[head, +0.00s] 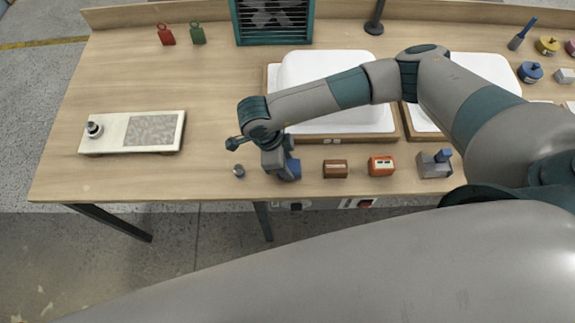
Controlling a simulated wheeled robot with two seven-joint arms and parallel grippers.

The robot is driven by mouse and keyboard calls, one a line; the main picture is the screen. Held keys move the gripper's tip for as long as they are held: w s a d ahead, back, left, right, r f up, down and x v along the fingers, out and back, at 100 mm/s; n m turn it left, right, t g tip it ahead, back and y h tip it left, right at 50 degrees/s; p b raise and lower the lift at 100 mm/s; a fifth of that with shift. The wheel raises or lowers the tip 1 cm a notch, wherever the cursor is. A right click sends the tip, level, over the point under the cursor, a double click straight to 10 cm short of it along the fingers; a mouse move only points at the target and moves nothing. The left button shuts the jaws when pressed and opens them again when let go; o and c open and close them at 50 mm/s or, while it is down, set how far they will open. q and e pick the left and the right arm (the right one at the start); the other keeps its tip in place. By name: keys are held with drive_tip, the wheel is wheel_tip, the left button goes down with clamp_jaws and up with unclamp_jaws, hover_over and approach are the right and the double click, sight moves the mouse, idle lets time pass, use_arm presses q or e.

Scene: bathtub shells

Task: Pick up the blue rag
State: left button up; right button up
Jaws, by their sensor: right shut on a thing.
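The blue rag (292,170) is a small dark blue shape near the front edge of the wooden table, left of a brown block. My right gripper (281,172) points down at it and is shut on it. The wrist hides part of the rag, and I cannot tell whether the rag touches the table. My left gripper is not in view.
White bathtub shells (335,112) stand on wooden bases behind my right arm. A brown block (335,169), an orange block (381,166) and a grey block (434,165) line the front edge.

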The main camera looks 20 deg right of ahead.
sight(292, 167)
drive_tip(key=shift+r+b, duration=0.3)
drive_tip(key=shift+r, duration=0.05)
wheel_tip(292, 167, up, 2)
drive_tip(key=shift+s+d+r+b, duration=0.1)
drive_tip(key=shift+s+r+b, duration=0.1)
drive_tip(key=shift+b, duration=0.5)
drive_tip(key=s+d+r+b, duration=0.4)
drive_tip(key=s+r, duration=0.3)
drive_tip(key=s, duration=0.3)
drive_tip(key=shift+s, duration=0.25)
